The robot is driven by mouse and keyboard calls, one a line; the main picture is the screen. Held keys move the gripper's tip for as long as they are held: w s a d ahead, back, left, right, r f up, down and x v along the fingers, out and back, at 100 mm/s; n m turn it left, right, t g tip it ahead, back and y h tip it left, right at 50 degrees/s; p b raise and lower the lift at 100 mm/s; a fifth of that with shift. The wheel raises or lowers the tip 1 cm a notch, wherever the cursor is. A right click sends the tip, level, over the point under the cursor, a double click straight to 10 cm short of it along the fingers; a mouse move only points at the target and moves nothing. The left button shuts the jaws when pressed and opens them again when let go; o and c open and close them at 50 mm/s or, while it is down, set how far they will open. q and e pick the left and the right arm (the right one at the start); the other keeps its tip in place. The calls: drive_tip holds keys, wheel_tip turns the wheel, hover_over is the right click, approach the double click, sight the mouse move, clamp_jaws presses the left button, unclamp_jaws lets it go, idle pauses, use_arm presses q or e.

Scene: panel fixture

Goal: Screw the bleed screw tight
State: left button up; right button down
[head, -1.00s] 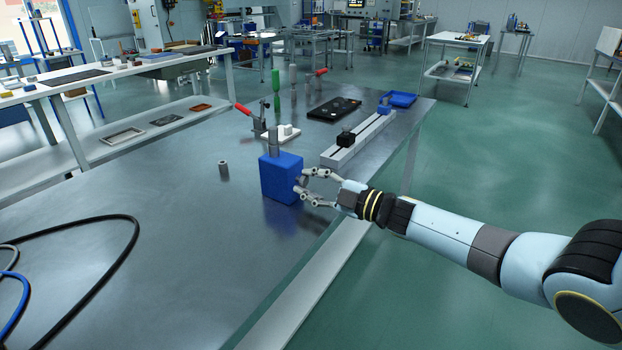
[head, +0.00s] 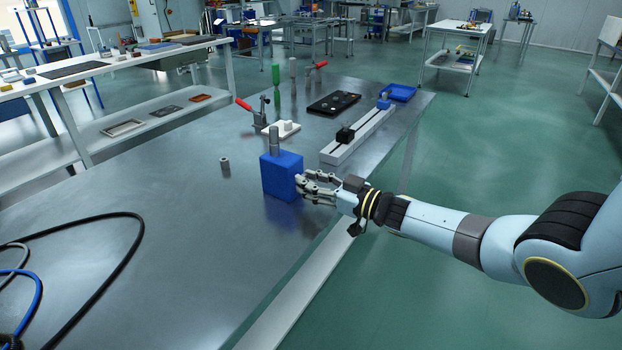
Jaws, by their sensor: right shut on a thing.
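A blue block (head: 281,176) stands upright on the metal table, with a grey cylinder (head: 274,140) rising from its top. My right gripper (head: 302,185) is at the block's right face, its fingers closed around the small grey bleed screw on that face. The fingers hide the screw almost wholly, so I cannot tell how deep it sits. My left gripper is not in view.
A small grey sleeve (head: 225,165) stands left of the block. Behind are a red-handled clamp (head: 254,112), a white rail (head: 357,137) with a black slider, a black tray (head: 334,103) and a blue tray (head: 398,92). Cables (head: 128,250) lie at the left; the table's middle is clear.

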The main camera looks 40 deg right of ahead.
drive_tip(key=shift+f+m, duration=0.15)
drive_tip(key=shift+m, duration=0.95)
drive_tip(key=shift+s+a, duration=0.1)
drive_tip(key=c, duration=1.1)
unclamp_jaws()
drive_tip(key=v, duration=1.2)
